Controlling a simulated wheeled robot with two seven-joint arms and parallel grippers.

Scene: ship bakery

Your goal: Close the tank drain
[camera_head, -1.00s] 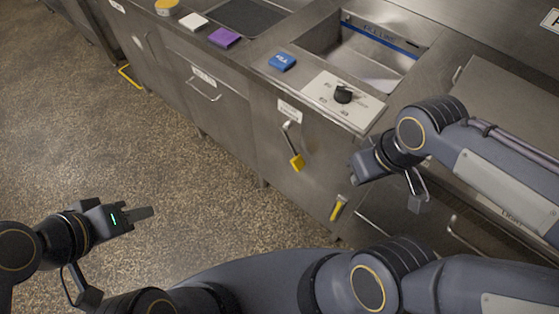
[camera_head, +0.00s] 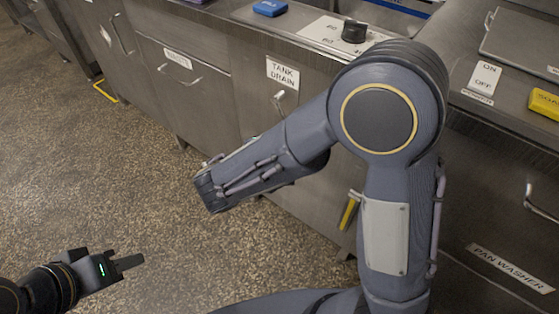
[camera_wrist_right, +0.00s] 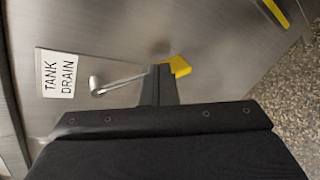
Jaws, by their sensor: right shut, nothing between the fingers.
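The TANK DRAIN label (camera_head: 283,72) is on the steel cabinet front, with the drain lever (camera_head: 278,98) just below it. In the head view my right arm hides the lower part of the lever. In the right wrist view the lever's metal rod (camera_wrist_right: 115,86) runs from its pivot beside the label (camera_wrist_right: 58,74) to a yellow handle (camera_wrist_right: 179,67). My right gripper (camera_wrist_right: 160,72) is shut and empty. Its fingertips overlap the rod near the yellow handle; I cannot tell whether they touch. My left gripper (camera_head: 130,262) is low over the floor, away from the cabinet, its opening unclear.
A black knob (camera_head: 354,31) and a blue block (camera_head: 270,8) are on the counter. A yellow block (camera_head: 544,104) lies at right. Open speckled floor (camera_head: 150,185) is at left.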

